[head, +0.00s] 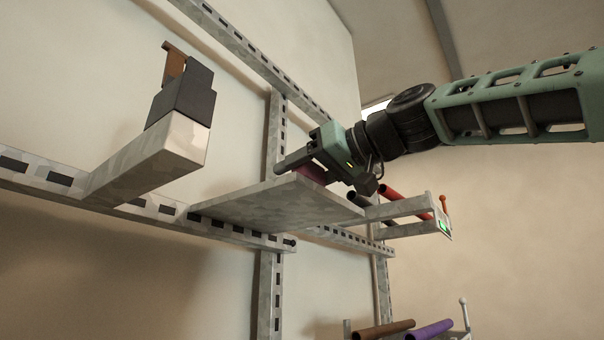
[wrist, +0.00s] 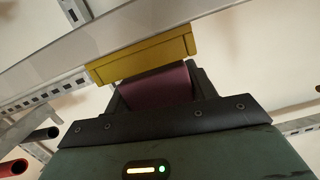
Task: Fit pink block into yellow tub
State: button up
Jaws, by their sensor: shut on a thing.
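The pink block (wrist: 155,86) is a dark pink piece between the two black fingers of my gripper (wrist: 160,92). My gripper is shut on it. The yellow tub (wrist: 142,58) lies just beyond the block in the wrist view, its long side across the fingertips. The block's far edge meets the tub's edge in the picture; I cannot tell whether they touch. In the head view my gripper (head: 318,165) is over the shelf plate, and a sliver of the pink block (head: 312,173) shows under it. The tub is not visible in the head view.
A pale shelf plate (head: 275,215) juts from slotted rails on the wall. To its right, a bracket (head: 405,208) holds black and red tubes (head: 395,194). A dark block (head: 182,103) stands on a pale arm at left. More tubes (head: 430,330) lie at lower right.

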jog(key=shift+f+b, duration=0.65)
jog(key=shift+f, duration=0.15)
jog(key=o, duration=1.3)
jog(key=b+v, duration=0.5)
jog(key=v, duration=1.2)
jog(key=shift+s+d, duration=0.15)
